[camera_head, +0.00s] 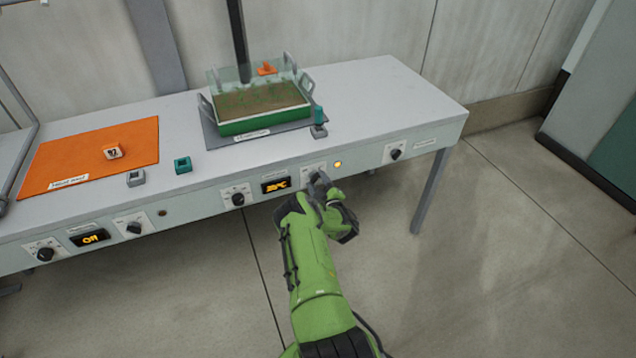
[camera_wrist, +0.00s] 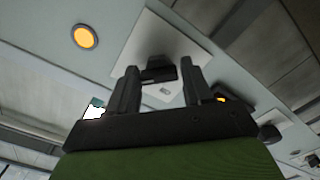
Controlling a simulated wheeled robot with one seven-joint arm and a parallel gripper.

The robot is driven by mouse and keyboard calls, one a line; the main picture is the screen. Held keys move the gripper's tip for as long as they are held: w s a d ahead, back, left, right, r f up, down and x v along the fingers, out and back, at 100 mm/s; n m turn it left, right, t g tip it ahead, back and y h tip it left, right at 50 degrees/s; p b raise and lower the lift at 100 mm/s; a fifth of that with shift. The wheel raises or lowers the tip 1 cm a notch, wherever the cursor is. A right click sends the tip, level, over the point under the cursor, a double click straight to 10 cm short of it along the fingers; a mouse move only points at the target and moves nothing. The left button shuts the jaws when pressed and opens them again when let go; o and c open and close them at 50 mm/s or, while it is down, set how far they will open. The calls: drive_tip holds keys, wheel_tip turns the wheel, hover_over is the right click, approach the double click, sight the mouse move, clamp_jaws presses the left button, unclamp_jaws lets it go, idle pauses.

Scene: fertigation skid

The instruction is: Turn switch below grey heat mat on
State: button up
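The grey heat mat (camera_head: 292,126) lies on the bench under a green seedling tray (camera_head: 262,128). Below it on the front panel is a black rotary switch on a white plate, mostly hidden by my gripper (camera_head: 318,187) in the head view. In the wrist view the black switch knob (camera_wrist: 159,69) shows between the two fingertips of my gripper (camera_wrist: 160,82). The fingers are apart, with a visible gap on each side of the knob. The round indicator lamp (camera_head: 338,164) beside the switch glows orange; it also shows in the wrist view (camera_wrist: 85,36).
A display (camera_head: 276,185) left of the switch is lit with orange characters. Other knobs sit at its left (camera_head: 238,199) and far right (camera_head: 395,154). An orange heat mat (camera_head: 90,150) lies at left, with an "Off" display (camera_head: 90,237) below. Floor in front is clear.

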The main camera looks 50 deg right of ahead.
drive_tip(key=o, duration=0.3)
drive_tip(key=p+v, duration=0.7)
drive_tip(key=v, duration=0.8)
drive_tip(key=shift+s+a, duration=0.2)
drive_tip(key=shift+s, duration=0.1)
